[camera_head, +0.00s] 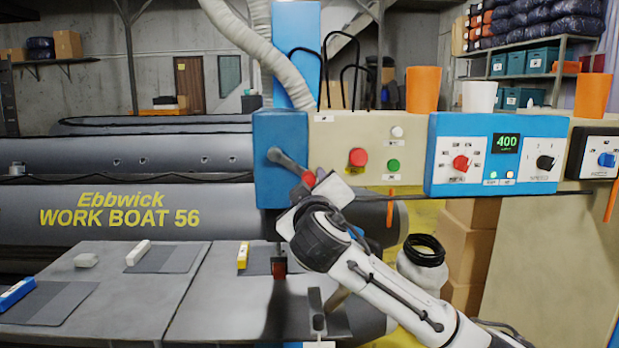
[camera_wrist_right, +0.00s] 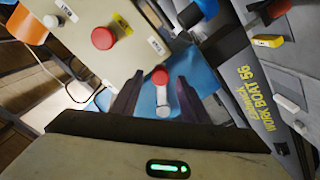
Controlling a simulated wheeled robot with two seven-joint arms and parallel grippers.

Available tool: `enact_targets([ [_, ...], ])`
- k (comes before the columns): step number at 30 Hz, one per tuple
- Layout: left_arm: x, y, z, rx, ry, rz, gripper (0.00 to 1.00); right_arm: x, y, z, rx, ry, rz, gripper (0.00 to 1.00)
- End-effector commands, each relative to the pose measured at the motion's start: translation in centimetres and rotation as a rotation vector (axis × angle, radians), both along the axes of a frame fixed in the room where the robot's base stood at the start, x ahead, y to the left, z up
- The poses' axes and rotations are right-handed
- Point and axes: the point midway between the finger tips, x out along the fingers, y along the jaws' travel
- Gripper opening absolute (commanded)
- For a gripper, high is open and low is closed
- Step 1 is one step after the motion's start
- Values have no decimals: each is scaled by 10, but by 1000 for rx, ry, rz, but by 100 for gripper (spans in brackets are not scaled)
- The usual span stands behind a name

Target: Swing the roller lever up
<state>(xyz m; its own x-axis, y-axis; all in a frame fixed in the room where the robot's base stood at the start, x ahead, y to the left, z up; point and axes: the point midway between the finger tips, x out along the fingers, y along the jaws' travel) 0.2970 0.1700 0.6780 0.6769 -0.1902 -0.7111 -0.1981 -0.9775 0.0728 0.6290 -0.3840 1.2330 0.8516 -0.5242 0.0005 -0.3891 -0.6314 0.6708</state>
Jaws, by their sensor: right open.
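The roller lever (camera_head: 287,162) is a grey arm with a red knob on the blue box (camera_head: 281,125). In the head view it slants down and right from its pivot. My right gripper (camera_head: 318,190) is just below and right of the knob; its fingers are mostly hidden there. In the right wrist view the red knob (camera_wrist_right: 160,77) and a short grey piece of the lever show between the two open dark fingers. I cannot tell whether they touch it. My left gripper is not in view.
A beige panel (camera_head: 330,135) with red, green and white buttons is right of the blue box. A blue control panel (camera_head: 497,155) reads 400. The grey work table (camera_head: 110,315) holds small blocks. A grey boat (camera_head: 60,215) lies behind it.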

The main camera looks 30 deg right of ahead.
Motion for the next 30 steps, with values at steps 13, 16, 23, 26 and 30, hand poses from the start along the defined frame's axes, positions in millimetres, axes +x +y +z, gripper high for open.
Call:
enact_targets([
  [13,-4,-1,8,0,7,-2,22,33,-20,-1,2,1,1,42],
  [16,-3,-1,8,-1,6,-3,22,33,-20,-1,1,0,2,42],
  [23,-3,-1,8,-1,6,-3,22,33,-20,-1,2,1,1,15],
  [26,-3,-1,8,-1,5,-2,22,33,-20,0,2,1,1,0],
  [30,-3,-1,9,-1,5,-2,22,32,-20,0,2,1,1,0],
])
